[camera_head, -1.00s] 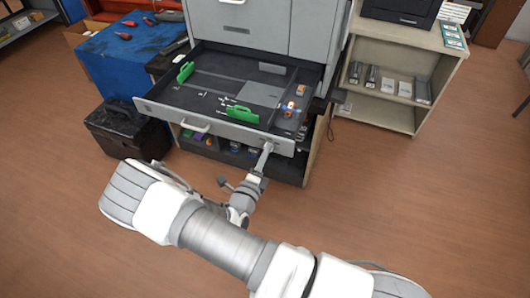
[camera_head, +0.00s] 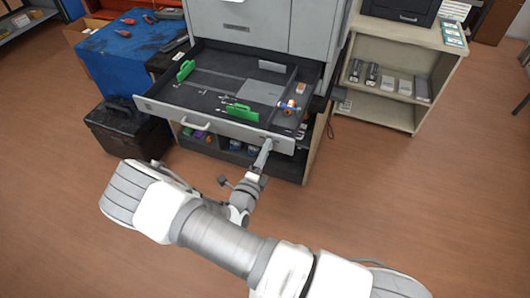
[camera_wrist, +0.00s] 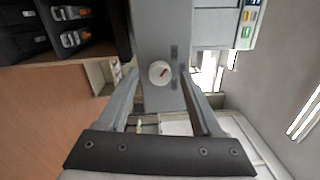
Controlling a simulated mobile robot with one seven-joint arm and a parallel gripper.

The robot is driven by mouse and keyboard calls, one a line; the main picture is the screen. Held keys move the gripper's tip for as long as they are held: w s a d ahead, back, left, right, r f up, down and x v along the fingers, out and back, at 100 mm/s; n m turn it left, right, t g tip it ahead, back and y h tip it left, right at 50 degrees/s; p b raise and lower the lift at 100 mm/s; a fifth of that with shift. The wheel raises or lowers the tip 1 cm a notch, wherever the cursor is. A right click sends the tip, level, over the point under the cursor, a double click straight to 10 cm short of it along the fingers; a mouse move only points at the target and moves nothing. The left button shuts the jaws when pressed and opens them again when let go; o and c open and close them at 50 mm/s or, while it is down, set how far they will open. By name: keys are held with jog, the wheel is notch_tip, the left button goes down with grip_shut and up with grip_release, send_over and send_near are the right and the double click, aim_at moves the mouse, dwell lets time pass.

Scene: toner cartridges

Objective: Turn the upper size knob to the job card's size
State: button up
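A round white knob (camera_wrist: 160,72) with a red pointer mark sits on a grey panel in the wrist view. Small dark markings stand beside it on the panel, too small to read. In the wrist view my gripper (camera_wrist: 160,82) is open, with one finger on each side of the knob and visible gaps between. I cannot tell how deep the fingertips reach. In the head view my gripper (camera_head: 264,152) is at the right part of the pulled-out drawer's front (camera_head: 215,126), and the knob is hidden there. I cannot make out the job card or its size.
The open drawer holds green guides (camera_head: 240,112) and a small orange-and-blue item (camera_head: 289,106). A shelf unit (camera_head: 385,112) stands right, a black case (camera_head: 127,130) and a blue-covered table (camera_head: 130,62) left. The floor around my arm is clear.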

jog(key=v, duration=1.7)
jog(key=shift+s, duration=0.25)
